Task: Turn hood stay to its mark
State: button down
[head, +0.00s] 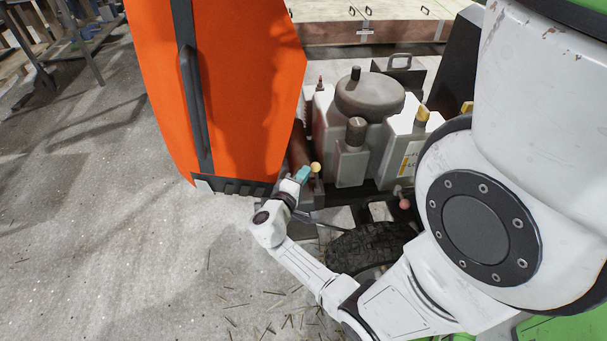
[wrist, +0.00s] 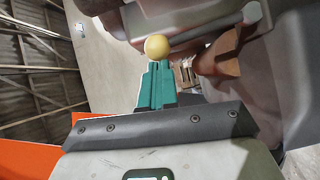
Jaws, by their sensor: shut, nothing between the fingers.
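A yellow ball knob (head: 315,167) sits beside the engine, at the lower edge of the raised orange hood (head: 235,80). In the wrist view the knob (wrist: 157,47) is on the end of a thin grey rod (wrist: 200,34) that runs off to the right; this may be the hood stay, but I cannot tell for sure. My gripper (head: 303,173) has teal fingers, shut and empty. In the wrist view the fingertips (wrist: 159,68) are right below the knob; I cannot tell whether they touch it. I cannot make out a mark.
The engine block with its round grey cap (head: 370,94) stands just behind the knob. A red ball knob (head: 404,204) is to the right, near a dark tyre (head: 365,246). Timber panels (head: 380,30) lie behind. The concrete floor at left is free.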

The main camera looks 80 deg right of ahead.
dwell(0.4)
jog(key=shift+s+d+r+m+t+y+p, duration=0.15)
jog(key=shift+s+r+m+y+p, duration=0.15)
jog(key=shift+s, duration=0.2)
jog(key=shift+s+d+r+m+t+y+p, duration=0.1)
jog(key=shift+s+m+t+y, duration=0.1)
jog(key=shift+s+m, duration=0.25)
jog(key=s+d+m+t+y, duration=0.2)
jog(key=s+m, duration=0.2)
jog(key=s, duration=0.4)
jog(key=shift+d+f+t, duration=0.2)
jog(key=shift+f+t, duration=0.15)
jog(key=shift+f, duration=0.05)
jog(key=shift+s, duration=0.1)
